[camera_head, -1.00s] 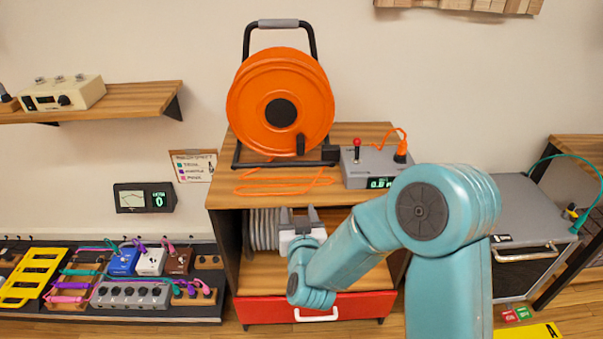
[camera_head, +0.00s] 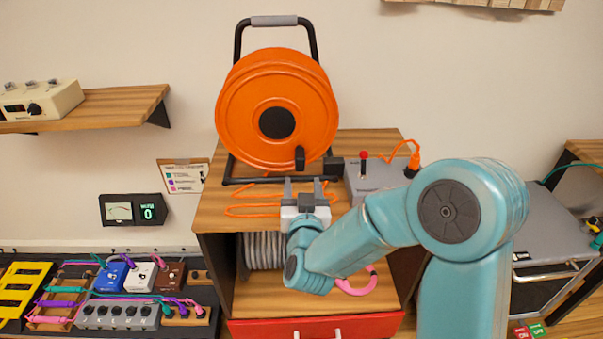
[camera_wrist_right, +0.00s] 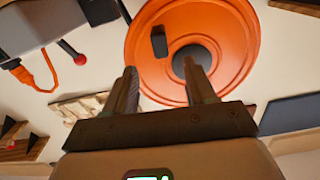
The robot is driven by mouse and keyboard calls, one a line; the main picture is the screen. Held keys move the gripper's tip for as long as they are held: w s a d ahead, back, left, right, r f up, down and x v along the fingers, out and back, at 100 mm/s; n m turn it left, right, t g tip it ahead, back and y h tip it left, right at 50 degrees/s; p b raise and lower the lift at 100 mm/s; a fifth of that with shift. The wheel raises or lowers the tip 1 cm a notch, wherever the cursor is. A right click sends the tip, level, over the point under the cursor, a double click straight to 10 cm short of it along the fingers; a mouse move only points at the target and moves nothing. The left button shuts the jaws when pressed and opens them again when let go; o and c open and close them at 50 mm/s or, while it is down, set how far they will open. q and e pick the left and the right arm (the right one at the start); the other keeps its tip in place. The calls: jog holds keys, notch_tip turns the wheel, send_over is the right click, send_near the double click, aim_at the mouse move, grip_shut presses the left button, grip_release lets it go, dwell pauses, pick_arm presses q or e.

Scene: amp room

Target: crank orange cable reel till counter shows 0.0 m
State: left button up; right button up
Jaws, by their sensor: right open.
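The orange cable reel (camera_head: 262,92) stands upright in a black frame on the wooden cabinet. Its black crank knob (camera_head: 300,158) sits low on the disc, right of centre; the knob also shows in the right wrist view (camera_wrist_right: 159,42). My right gripper (camera_head: 303,187) is open and empty, fingers pointing up toward the reel, below the knob in the picture and apart from it. In the right wrist view the open fingers (camera_wrist_right: 160,68) face the reel disc (camera_wrist_right: 225,35). The grey counter box (camera_head: 368,172) is right of the reel; my arm hides its display. My left gripper is out of view.
Orange cable (camera_head: 250,210) lies loosely on the cabinet top (camera_head: 215,205). A red switch lever (camera_head: 363,156) stands on the counter box. A pedalboard (camera_head: 110,310) is at lower left, a shelf (camera_head: 110,107) above it. A grey cabinet (camera_head: 545,250) stands at right.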

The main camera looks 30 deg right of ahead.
aim_at(301, 166)
jog(key=p+x, duration=0.2)
jog(key=x, duration=0.7)
jog(key=shift+w+d+f+b, duration=0.1)
jog(key=shift+f+b, duration=0.05)
jog(key=shift+b, duration=0.15)
jog(key=shift+x, duration=0.85)
jog(key=shift+c, duration=0.3)
grip_shut()
